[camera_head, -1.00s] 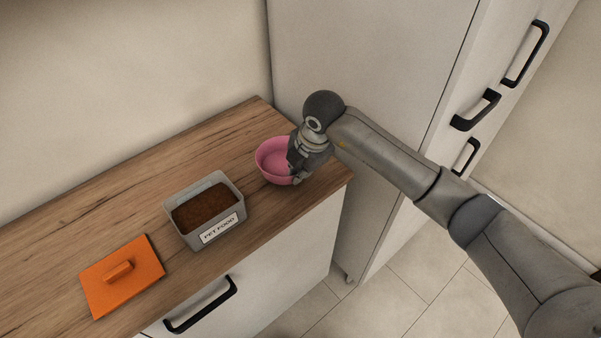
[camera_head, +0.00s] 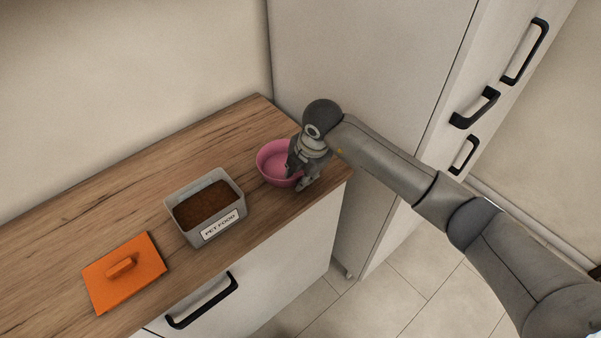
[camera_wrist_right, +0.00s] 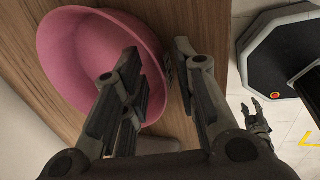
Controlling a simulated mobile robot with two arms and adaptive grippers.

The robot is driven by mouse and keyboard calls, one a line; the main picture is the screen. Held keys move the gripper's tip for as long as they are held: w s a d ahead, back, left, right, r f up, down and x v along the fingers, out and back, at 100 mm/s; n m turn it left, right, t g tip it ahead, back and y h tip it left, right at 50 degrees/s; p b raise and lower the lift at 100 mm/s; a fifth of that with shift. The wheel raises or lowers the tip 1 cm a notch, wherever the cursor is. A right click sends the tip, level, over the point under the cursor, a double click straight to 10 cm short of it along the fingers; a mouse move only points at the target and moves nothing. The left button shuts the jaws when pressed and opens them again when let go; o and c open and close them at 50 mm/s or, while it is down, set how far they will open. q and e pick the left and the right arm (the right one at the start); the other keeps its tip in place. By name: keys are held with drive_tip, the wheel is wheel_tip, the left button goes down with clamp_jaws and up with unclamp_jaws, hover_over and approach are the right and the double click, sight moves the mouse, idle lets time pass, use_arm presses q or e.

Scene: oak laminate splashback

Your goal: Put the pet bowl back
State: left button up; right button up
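The pink pet bowl (camera_head: 271,164) stands upright at the right end of the wooden counter, near its front edge. It also fills the upper left of the right wrist view (camera_wrist_right: 75,60). My right gripper (camera_head: 297,183) is at the bowl's right side. In the right wrist view the gripper (camera_wrist_right: 158,50) is open, with one finger over the bowl's inside and the other outside its wall. The rim passes between them. My left gripper (camera_wrist_right: 254,108) shows small and low in the right wrist view, its fingers apart and empty.
A grey pet food box (camera_head: 226,237), open and full of brown food, stands left of the bowl. Its orange lid (camera_head: 145,280) lies further left on the counter (camera_head: 100,219). A tall pale cabinet (camera_head: 375,60) with black handles closes off the right end.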

drive_tip(key=shift+r, duration=0.6)
drive_tip(key=b+v, duration=0.1)
drive_tip(key=v, duration=1)
drive_tip(key=shift+a, duration=0.1)
idle(0.6)
